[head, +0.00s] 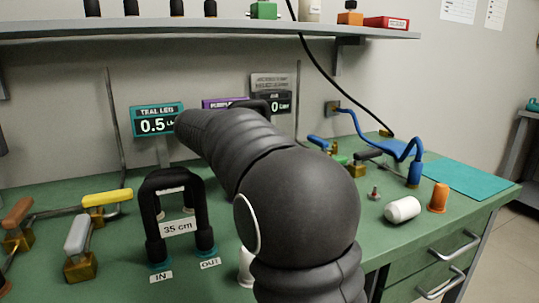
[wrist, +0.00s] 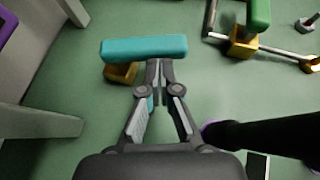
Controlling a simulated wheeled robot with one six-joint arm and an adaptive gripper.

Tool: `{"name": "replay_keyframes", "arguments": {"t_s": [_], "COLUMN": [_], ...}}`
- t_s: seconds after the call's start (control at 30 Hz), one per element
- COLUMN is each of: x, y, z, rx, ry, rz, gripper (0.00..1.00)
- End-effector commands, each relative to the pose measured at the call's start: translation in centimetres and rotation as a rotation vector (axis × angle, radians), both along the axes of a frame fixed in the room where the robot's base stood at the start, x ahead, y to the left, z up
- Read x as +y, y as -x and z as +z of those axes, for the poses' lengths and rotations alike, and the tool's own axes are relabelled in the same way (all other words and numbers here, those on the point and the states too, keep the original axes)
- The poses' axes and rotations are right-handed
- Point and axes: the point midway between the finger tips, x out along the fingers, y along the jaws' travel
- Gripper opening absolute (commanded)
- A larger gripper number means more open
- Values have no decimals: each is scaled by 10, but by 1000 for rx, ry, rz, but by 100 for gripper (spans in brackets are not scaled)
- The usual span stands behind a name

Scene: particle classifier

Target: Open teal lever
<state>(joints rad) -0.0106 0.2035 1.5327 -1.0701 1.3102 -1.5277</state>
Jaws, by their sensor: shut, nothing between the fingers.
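The teal lever (wrist: 140,48) lies crosswise in the wrist view, a flat bar above a brass valve body (wrist: 122,73). My gripper (wrist: 159,66) has its fingers together, with the tips at the lower edge of the teal bar, right of the brass body. Nothing shows between the fingertips. I cannot tell whether the tips touch the bar. In the head view my arm covers the gripper and the teal lever. A teal-framed display (head: 157,120) reading about 0.5 stands at the back of the bench.
A green lever (wrist: 259,12) on a brass valve (wrist: 242,42) is at upper right. A black tube (wrist: 265,135) lies at lower right and grey supports (wrist: 40,120) at left. A U-shaped black tube (head: 150,205) labelled 35 cm stands left of my arm, near a yellow lever (head: 107,198).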

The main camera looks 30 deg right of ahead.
Motion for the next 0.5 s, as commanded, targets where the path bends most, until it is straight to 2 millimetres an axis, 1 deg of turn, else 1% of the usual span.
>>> {"name": "replay_keyframes", "arguments": {"t_s": [0.17, 0.27, 0.37, 0.5], "x": [-1, 3, 14, 38], "y": [1, 2, 3, 8], "z": [0, 3, 10, 23], "rx": [-1, 0, -2, -2], "ry": [0, 0, 0, 0], "rz": [-3, -4, -2, 0], "gripper": [0, 0, 0, 0]}}
